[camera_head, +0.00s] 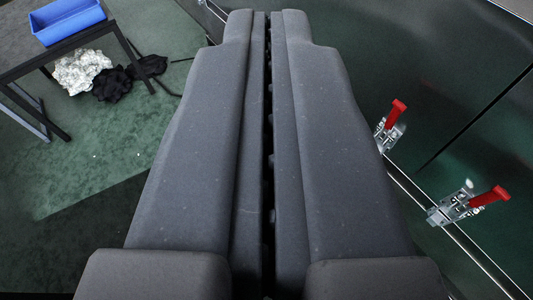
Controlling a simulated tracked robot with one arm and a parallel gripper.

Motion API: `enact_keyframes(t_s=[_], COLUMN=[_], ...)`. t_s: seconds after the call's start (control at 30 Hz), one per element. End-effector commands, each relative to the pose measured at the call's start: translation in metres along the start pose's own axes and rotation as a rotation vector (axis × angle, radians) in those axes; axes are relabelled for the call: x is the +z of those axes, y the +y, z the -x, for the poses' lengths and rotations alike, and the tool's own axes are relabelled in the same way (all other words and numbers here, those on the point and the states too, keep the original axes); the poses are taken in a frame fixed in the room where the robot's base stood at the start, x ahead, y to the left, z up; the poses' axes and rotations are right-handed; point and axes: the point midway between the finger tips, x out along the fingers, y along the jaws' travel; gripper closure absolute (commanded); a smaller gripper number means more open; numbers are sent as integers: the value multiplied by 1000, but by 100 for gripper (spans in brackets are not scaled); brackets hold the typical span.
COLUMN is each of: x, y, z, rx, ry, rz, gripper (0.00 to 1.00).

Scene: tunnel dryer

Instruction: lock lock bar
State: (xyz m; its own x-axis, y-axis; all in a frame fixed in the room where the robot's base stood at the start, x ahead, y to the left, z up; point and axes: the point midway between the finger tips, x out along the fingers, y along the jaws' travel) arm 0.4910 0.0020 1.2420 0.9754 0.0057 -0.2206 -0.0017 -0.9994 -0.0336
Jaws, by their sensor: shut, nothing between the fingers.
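My gripper (268,16) fills the middle of the head camera view, its two long dark grey fingers side by side with only a thin dark gap between them. It is shut and I see nothing held at its tips. Two metal toggle clamps with red handles sit at the right on the dark green metal panel: the nearer clamp (455,207) at the lower right and the farther clamp (388,132) above it. Both are to the right of my gripper and apart from it. I cannot make out a lock bar for certain; the fingers hide the area behind them.
A dark table (75,44) with a blue bin (66,20) stands at the upper left. White cloth (82,73) and black cloth (112,85) lie on the green floor (105,135) by it. The dark green panel (450,75) lies close on the right.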

Motion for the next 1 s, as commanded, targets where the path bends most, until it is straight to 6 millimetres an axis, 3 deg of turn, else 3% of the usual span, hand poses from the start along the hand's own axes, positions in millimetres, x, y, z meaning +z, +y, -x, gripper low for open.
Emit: enact_keyframes(t_s=[0.23, 0.47, 0.7, 1.0], x=[28, 76, 147, 256], y=[-1, -10, -15, -14], z=[-105, -205, -293, -374], rx=[-23, -32, -23, 8], ry=[-8, 2, 10, 40], rz=[-185, -400, -619, -874], gripper=[100, 100, 100, 100])
